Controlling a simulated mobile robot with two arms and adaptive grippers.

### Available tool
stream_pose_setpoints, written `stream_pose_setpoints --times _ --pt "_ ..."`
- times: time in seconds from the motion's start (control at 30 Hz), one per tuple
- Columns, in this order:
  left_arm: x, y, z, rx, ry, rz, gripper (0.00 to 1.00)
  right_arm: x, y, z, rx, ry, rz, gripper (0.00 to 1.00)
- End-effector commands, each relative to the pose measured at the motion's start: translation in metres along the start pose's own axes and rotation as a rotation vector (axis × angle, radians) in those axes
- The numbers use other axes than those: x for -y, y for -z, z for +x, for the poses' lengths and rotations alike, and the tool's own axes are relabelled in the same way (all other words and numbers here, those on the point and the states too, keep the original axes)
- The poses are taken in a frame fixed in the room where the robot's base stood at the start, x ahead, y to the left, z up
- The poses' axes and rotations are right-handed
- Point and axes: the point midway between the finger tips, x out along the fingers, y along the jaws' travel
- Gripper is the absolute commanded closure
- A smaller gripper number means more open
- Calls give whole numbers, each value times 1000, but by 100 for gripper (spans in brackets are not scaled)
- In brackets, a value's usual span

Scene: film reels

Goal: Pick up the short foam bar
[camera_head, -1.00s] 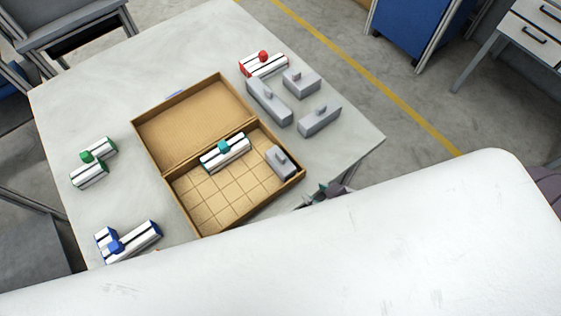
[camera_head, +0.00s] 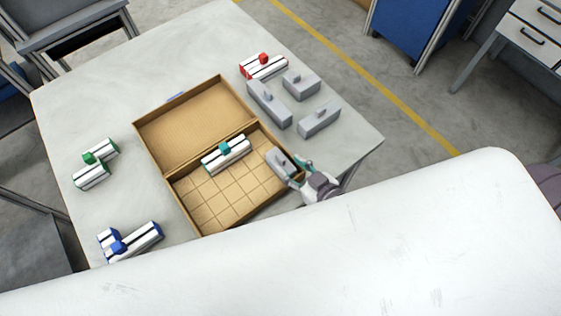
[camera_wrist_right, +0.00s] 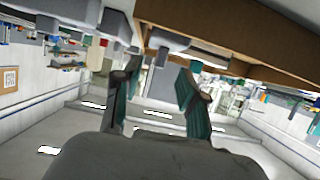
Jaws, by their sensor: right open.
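Several grey foam bars with a small knob on top are in the head view. One short bar (camera_head: 279,161) stands inside the cardboard box at its right end. Outside the box are a long bar (camera_head: 268,104), a short bar (camera_head: 301,84) and another bar (camera_head: 319,121). My right gripper (camera_head: 297,172) is open and empty at the box's right corner, close beside the bar in the box. The wrist view shows its teal fingers (camera_wrist_right: 158,85) apart, with grey blocks beyond. Whether they touch anything is unclear. My left gripper is out of view.
The open cardboard box (camera_head: 180,197) holds a white bundle with a teal knob (camera_head: 226,154). Bundles with red (camera_head: 263,66), green (camera_head: 95,165) and blue (camera_head: 130,241) parts lie around it. A white surface (camera_head: 330,260) covers the foreground. The table's back left is clear.

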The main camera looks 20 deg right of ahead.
Motion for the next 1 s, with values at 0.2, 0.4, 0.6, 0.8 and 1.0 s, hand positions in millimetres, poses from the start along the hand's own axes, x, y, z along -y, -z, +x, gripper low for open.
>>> stream_pose_setpoints --times 0.2,0.4,0.6,0.8,1.0 --pt "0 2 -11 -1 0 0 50 0 6 24 -1 -1 1 58" --pt "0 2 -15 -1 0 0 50 0 5 50 0 0 0 58" --pt "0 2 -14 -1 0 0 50 0 3 54 1 0 0 58" --pt "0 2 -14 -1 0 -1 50 0 3 53 1 0 0 77" --pt "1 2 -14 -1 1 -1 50 0 3 53 1 0 -1 100"
